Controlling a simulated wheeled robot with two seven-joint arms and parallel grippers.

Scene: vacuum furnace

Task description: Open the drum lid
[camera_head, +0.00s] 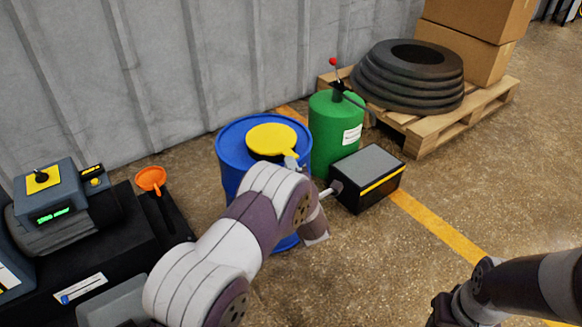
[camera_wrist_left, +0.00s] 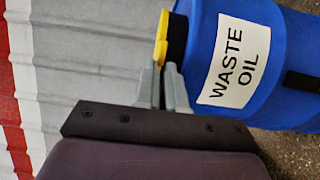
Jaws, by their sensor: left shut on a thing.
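The blue drum (camera_head: 232,150) stands near the wall. Its round yellow lid (camera_head: 271,138) lies flat over the drum top, with a small tab toward my left gripper. In the left wrist view the drum (camera_wrist_left: 265,60) appears sideways with a "WASTE OIL" label, and the lid (camera_wrist_left: 161,40) shows edge-on over a black neck. My left gripper (camera_head: 291,161) is at the lid's front edge, shut on its tab; its fingers (camera_wrist_left: 165,88) are close together below the lid edge in the wrist view. The tab between them is mostly hidden.
A green canister (camera_head: 330,135) with a red-tipped lever stands right beside the drum. A black box (camera_head: 368,180) sits in front of it. A pallet (camera_head: 425,135) holds black rings and cartons. Dark equipment with an orange funnel (camera_head: 150,178) is at left.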

